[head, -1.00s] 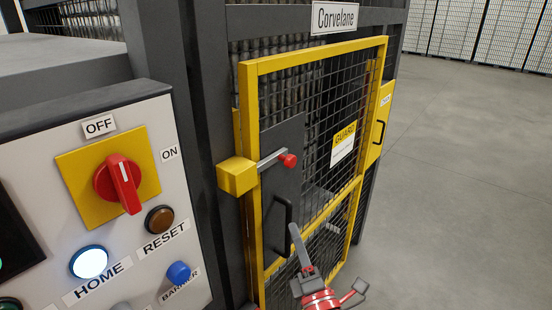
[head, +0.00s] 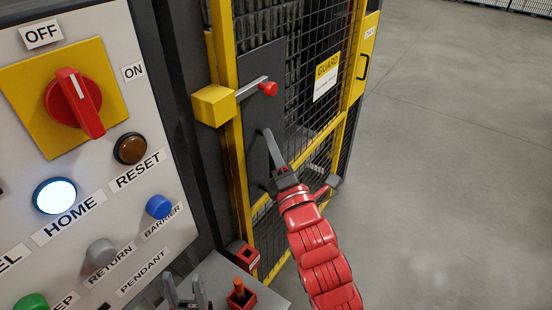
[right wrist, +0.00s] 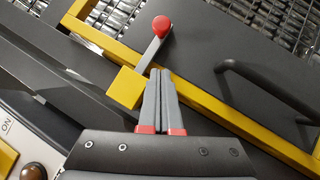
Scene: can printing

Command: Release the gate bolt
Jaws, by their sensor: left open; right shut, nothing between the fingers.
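The gate bolt is a yellow block (head: 213,105) on the gate frame with a grey lever (head: 252,89) ending in a red knob (head: 268,88). The lever points to the right across the gate. In the right wrist view the red knob (right wrist: 161,26), lever (right wrist: 148,53) and yellow block (right wrist: 126,87) lie just past the fingertips. My right gripper (head: 267,132) is shut and empty, below the knob in the head view; its fingertips (right wrist: 160,72) appear close to the lever, contact unclear. My left gripper (head: 185,288) is open at the bottom edge, far from the bolt.
The yellow-framed mesh gate (head: 335,130) has a dark plate and a black handle (right wrist: 265,90) near the right gripper. A control panel (head: 110,185) with a red switch (head: 75,103) and buttons stands at left. Red holders (head: 240,296) sit on a grey shelf below. Open floor lies right.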

